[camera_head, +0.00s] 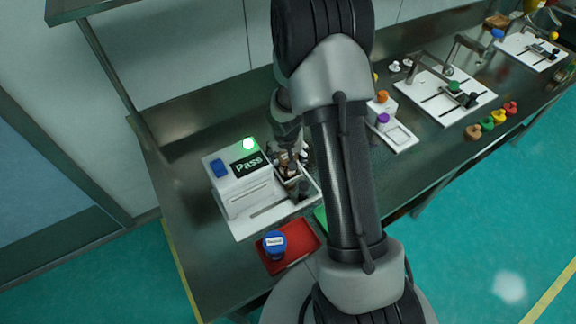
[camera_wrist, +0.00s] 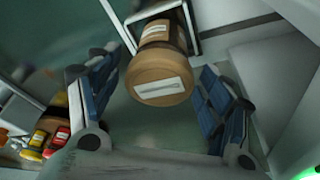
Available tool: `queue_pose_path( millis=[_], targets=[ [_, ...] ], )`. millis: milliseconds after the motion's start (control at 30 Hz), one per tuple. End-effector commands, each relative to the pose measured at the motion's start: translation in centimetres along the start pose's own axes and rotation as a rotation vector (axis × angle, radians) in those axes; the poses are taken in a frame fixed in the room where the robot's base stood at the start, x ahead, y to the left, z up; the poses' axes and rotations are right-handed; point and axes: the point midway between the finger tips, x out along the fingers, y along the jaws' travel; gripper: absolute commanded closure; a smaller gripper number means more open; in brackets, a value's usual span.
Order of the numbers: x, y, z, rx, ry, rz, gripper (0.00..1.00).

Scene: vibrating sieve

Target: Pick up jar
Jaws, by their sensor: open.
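A jar with a brown lid and a pale label (camera_wrist: 162,92) shows in the wrist view, its lid facing the camera. Its body sits within a white-edged frame (camera_wrist: 195,38). My gripper (camera_wrist: 158,66) is open, with one blue-padded finger on each side of the jar. A gap shows between the lid and each finger. In the head view, brown-topped jars (camera_head: 287,170) show small beside the white machine (camera_head: 240,192) under my gripper; I cannot tell there which one lies between the fingers.
The machine shows a green light (camera_head: 249,144) and a "Pass" display (camera_head: 249,164). A blue-lidded jar (camera_head: 274,244) stands in a red tray (camera_head: 305,238) in front. White stations (camera_head: 448,97) and several coloured pieces (camera_head: 488,123) are on the bench to the right.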

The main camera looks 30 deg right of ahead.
Motion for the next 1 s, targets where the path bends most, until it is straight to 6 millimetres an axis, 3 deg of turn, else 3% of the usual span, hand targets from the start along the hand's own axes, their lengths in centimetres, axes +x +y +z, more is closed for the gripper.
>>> queue_pose_path(
  millis=[33,200,467,1000],
  targets=[
    [1.4,0.2,0.5,0.0,-0.002,0.0,0.28],
    [3.2,0.2,0.4,-0.001,0.0,0.0,0.28],
    [3.3,0.2,0.3,0.0,0.0,0.0,0.28],
    [3.3,0.2,0.4,0.0,0.0,0.0,0.62]
  ],
)
